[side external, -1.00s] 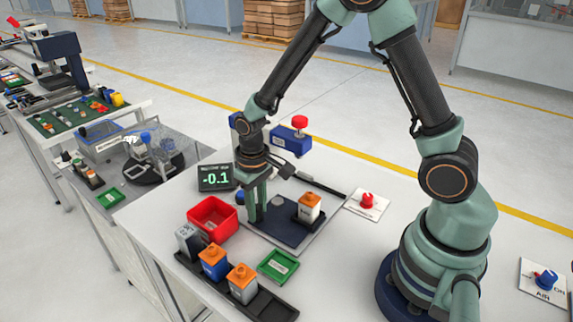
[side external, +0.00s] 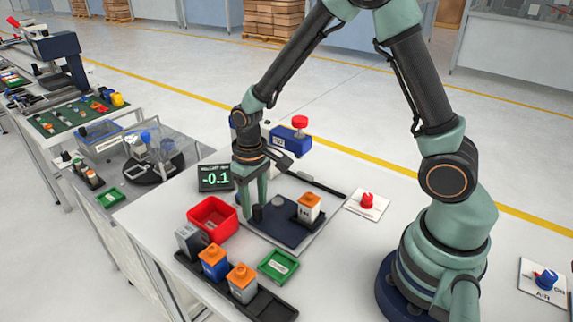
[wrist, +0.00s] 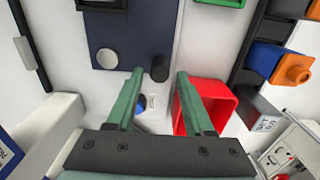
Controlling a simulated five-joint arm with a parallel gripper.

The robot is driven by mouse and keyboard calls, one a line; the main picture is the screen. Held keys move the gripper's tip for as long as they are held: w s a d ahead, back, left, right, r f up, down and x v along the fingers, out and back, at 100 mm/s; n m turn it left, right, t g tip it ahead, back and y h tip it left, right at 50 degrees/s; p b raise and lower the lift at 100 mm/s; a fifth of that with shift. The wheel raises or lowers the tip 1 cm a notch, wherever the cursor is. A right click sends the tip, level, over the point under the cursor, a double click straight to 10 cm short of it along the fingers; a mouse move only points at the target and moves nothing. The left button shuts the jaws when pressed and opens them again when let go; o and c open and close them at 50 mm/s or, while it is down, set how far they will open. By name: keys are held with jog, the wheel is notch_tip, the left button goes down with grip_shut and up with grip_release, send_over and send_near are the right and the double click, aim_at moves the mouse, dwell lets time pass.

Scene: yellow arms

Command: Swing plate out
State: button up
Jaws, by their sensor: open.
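The dark navy plate (side external: 290,232) lies on a light grey base on the table, and shows at the top of the wrist view (wrist: 135,50). A black upright post (side external: 257,214) stands at its left end. A flat grey disc (wrist: 107,58) and a grey block with an orange cap (side external: 309,208) sit on it. My gripper (side external: 253,208) is open and points down at the post end. In the wrist view, the post (wrist: 160,69) appears between my fingertips (wrist: 161,76), nearer the right one. I cannot tell whether a finger touches it.
A red bin (side external: 212,218) stands close left of the plate. A black rack (side external: 262,303) with capped blocks and a green tray (side external: 278,266) are in front. A display (side external: 215,178) reading -0.1 and a blue box with a red button (side external: 299,122) stand behind. A red knob (side external: 367,201) is to the right.

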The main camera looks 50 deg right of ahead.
jog(key=shift+r, duration=3)
jog(key=shift+r, duration=0.2)
jog(key=s+d+r+t, duration=0.2)
jog(key=s+r, duration=0.2)
jog(key=r, duration=0.3)
jog(key=s+d+r+t, duration=0.2)
jog(key=s+r+t, duration=0.1)
jog(key=s+r, duration=0.2)
notch_tip(320, 180, up, 2)
jog(key=shift+s+r+t, duration=0.1)
jog(key=shift+s+t, duration=0.15)
jog(key=shift+t, duration=0.05)
